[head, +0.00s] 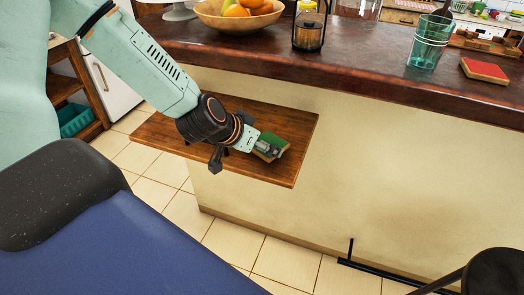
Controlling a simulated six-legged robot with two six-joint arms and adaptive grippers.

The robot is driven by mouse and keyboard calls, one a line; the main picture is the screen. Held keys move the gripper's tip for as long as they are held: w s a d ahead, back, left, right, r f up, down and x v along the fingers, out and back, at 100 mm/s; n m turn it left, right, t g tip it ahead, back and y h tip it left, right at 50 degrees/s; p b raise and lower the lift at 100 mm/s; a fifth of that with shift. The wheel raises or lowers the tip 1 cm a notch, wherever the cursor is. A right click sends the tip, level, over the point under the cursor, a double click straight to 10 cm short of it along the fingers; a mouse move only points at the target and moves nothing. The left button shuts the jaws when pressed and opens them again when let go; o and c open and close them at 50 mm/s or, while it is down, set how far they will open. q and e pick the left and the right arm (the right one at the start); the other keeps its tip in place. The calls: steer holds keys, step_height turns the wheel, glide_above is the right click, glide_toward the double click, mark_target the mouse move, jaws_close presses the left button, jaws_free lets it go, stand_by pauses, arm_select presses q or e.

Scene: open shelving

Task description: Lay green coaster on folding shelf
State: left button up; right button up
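A small green coaster (276,139) with a wooden-looking edge is at my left gripper (270,149), over the folding shelf (228,111). The folding shelf is a brown wooden board on the side of the counter. My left arm comes in from the upper left and its gripper overlaps the near part of the coaster. The coaster looks slightly tilted, and I cannot tell whether it touches the board. The fingertips are small and partly hidden, so their grip on the coaster is unclear. My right gripper is not in view.
Above the shelf, the dark countertop (330,52) holds a fruit bowl (238,16), a lantern (309,28), green glasses (428,42) and a red coaster (484,70). A black stool (494,272) stands at the lower right. The shelf's left part is bare.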

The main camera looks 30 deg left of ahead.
arm_select(q)
steer(key=shift+d+f, duration=0.15)
steer(key=shift+f, duration=0.5)
steer(key=shift+w+d, duration=0.1)
steer(key=shift+d, duration=0.05)
steer(key=shift+w, duration=0.2)
steer(key=shift+f, duration=0.15)
steer(key=o, duration=0.7)
steer(key=shift+s+a, duration=0.2)
steer(key=shift+s, duration=0.05)
steer(key=shift+o, duration=1.4)
steer(key=shift+d, duration=0.15)
steer(key=shift+w, duration=0.2)
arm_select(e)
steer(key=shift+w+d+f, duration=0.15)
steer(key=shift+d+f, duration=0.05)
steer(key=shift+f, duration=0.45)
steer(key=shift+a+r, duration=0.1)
